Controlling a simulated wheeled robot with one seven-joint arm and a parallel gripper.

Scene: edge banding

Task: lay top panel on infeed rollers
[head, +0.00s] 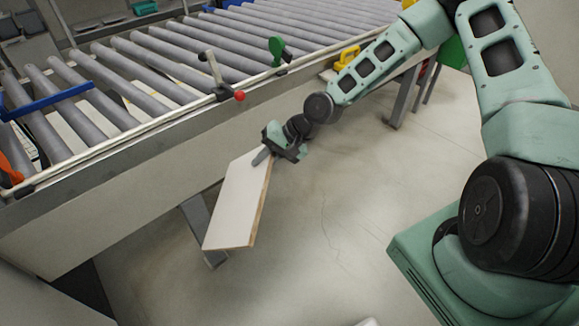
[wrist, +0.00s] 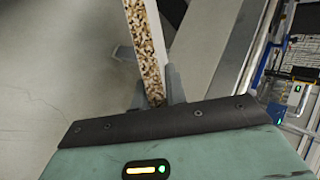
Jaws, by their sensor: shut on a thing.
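The top panel (head: 236,203) is a flat white board with a bare wood-coloured edge. It hangs tilted below and in front of the roller bed in the head view. My gripper (head: 266,156) is shut on its upper end. In the wrist view the panel's speckled chipboard edge (wrist: 148,48) stands between my two fingers (wrist: 158,92). The infeed rollers (head: 150,72) are grey cylinders in a frame, up and to the left of the panel. The panel is apart from the rollers.
A pale side rail (head: 130,136) edges the rollers. Along it stand a clamp with a red knob (head: 239,96) and a green-handled piece (head: 277,49). A blue bar (head: 50,99) crosses the rollers at left. Open concrete floor (head: 330,215) lies below the panel.

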